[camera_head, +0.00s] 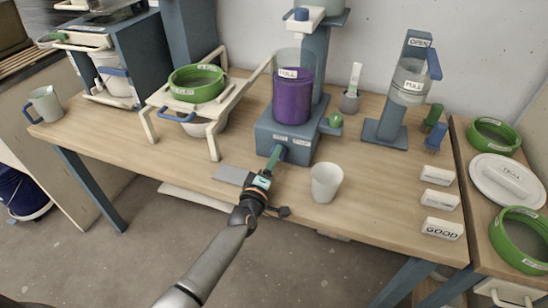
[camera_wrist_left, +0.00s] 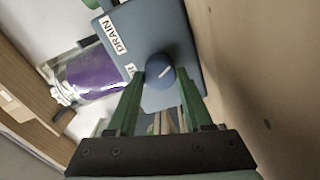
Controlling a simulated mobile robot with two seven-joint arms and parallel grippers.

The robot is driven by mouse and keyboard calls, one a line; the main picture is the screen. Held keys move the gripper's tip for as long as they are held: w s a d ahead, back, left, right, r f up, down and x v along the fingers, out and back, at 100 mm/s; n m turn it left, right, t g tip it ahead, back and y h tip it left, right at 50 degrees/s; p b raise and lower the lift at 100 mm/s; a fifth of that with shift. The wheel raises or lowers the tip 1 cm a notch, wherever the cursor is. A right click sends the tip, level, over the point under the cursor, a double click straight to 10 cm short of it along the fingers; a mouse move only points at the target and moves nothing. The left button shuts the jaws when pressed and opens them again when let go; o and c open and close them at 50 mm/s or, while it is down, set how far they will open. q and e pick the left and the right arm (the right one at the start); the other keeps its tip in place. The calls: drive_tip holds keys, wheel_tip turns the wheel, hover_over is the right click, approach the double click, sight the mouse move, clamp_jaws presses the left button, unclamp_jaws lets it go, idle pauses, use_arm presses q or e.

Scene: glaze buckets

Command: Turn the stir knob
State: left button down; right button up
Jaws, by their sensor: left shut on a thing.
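The blue-grey mixer base (camera_head: 268,132) stands on the table. A clear vessel of purple glaze (camera_head: 292,98), labelled FULL, sits on it. A DRAIN label is readable; a second label near the knob is mostly hidden. My left gripper (camera_wrist_left: 160,82) has its green fingers on either side of the knob, shut on it. In the head view my left gripper (camera_head: 275,158) reaches the base's front and covers the knob. My right gripper is out of view.
A white cup (camera_head: 326,183) stands close to the right of my left gripper. A grey plate (camera_head: 233,174) lies to its left at the table's front edge. A green knob (camera_head: 336,120) is on the mixer's right side. White label blocks (camera_head: 440,229) stand at the right.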

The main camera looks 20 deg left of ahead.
use_arm(q)
drive_tip(key=shift+m, duration=0.3)
drive_tip(key=shift+c, duration=1.5)
unclamp_jaws()
drive_tip(key=s+p, duration=0.1)
drive_tip(key=s, duration=1.1)
drive_tip(key=shift+s+a+f, duration=0.15)
drive_tip(key=shift+s+a, duration=0.1)
